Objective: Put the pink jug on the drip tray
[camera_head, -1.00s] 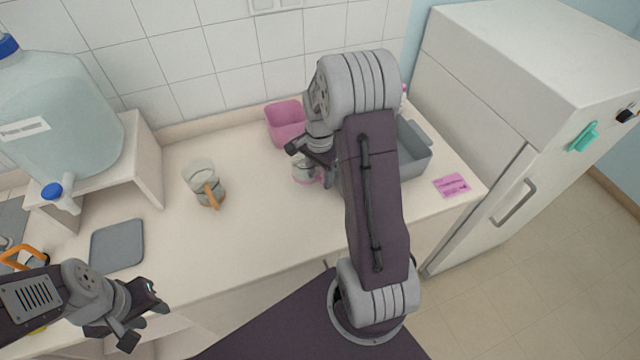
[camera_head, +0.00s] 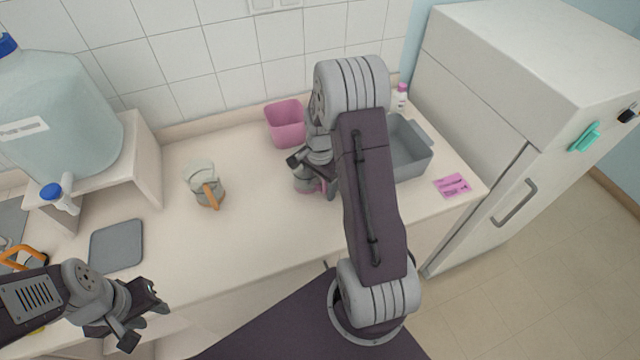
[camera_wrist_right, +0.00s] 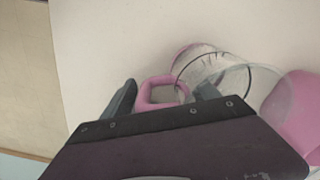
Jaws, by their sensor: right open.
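The pink jug (camera_wrist_right: 192,52) is a clear vessel with a pink rim or base and a pink handle (camera_wrist_right: 160,92). In the head view the jug (camera_head: 303,184) stands on the counter, partly hidden by my right gripper (camera_head: 316,172). In the right wrist view the right gripper (camera_wrist_right: 165,91) is open, with its fingers on either side of the handle. A flat grey square (camera_head: 117,245), which looks like the drip tray, lies empty at the left of the counter. My left gripper (camera_head: 150,312) is empty and appears open near the counter's front edge.
A similar jug with an orange handle (camera_head: 205,185) stands mid-counter. A pink tub (camera_head: 287,124) and a grey bin (camera_head: 412,160) are behind and right. A water carboy (camera_head: 60,125) with a tap sits on a stand at left. The counter between jugs is clear.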

